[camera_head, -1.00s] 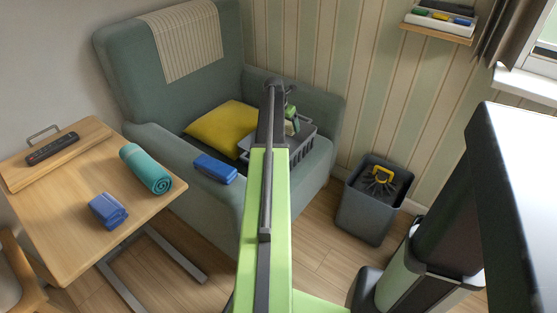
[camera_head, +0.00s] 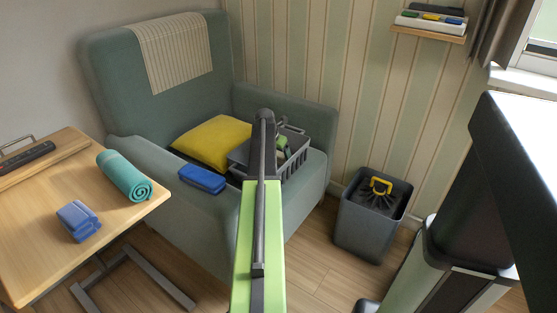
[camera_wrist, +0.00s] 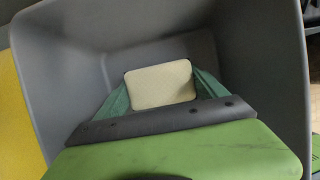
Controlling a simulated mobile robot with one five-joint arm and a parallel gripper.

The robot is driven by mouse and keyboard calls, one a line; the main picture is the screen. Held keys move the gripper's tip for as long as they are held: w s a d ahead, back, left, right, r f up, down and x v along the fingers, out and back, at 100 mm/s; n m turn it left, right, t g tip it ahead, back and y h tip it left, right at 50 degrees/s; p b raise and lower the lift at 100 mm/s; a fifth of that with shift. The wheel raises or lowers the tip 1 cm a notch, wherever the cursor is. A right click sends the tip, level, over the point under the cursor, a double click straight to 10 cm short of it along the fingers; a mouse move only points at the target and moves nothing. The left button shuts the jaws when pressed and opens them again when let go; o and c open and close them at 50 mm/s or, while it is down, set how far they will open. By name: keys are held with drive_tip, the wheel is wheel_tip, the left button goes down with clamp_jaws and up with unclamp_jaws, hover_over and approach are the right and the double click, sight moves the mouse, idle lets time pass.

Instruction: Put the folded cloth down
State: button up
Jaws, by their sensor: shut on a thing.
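In the wrist view, my gripper (camera_wrist: 158,92) is shut on a cream, rounded flat pad (camera_wrist: 160,84), which looks like the folded cloth. The green fingers press its two sides. The pad is inside a grey crate (camera_wrist: 260,45), between its walls; whether it touches the bottom is unclear. In the head view, the grey crate (camera_head: 301,138) stands on the armchair seat, partly hidden behind my arm. My gripper (camera_head: 283,148) shows only in part there, and the pad is hidden.
A yellow cushion (camera_head: 211,142) lies left of the crate on the armchair (camera_head: 190,235). A blue bundle (camera_head: 202,180) lies on its near arm. A side table (camera_head: 40,255) holds a teal roll (camera_head: 127,176) and another blue bundle (camera_head: 78,221). A grey bin (camera_head: 366,228) stands right.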

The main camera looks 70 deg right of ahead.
drive_tip(key=o, duration=1.3)
drive_tip(key=shift+r, duration=0.3)
drive_tip(key=p+v, duration=1.1)
drive_tip(key=shift+w+a+r, duration=0.1)
drive_tip(key=shift+a+r, duration=0.15)
drive_tip(key=shift+a, duration=0.05)
